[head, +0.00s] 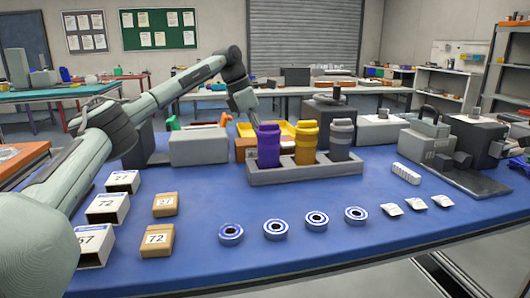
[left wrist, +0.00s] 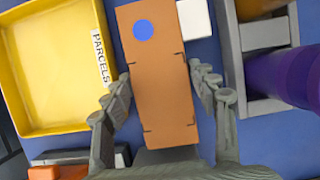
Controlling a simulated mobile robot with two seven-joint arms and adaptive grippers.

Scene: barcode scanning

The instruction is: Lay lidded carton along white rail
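A brown carton (left wrist: 157,85) with a round blue mark lies between the two fingers of my left gripper (left wrist: 160,75) in the left wrist view. The fingers stand apart along its long sides, close to it; I cannot tell whether they touch. In the head view my left gripper (head: 251,117) reaches down behind the purple bottle, which hides the fingertips. Part of the carton (head: 243,149) seems to show there behind the grey rack. A white piece (left wrist: 195,18), partly cut off, lies beside the carton's far end; I cannot tell whether it is the rail. My right gripper is not in view.
A yellow tray labelled PARCELS (left wrist: 57,72) lies left of the carton. The grey rack (head: 310,171) with purple (head: 268,146), yellow (head: 305,143) and grey bottles stands close on the other side. White and brown numbered boxes and several blue-and-white rings lie nearer the front.

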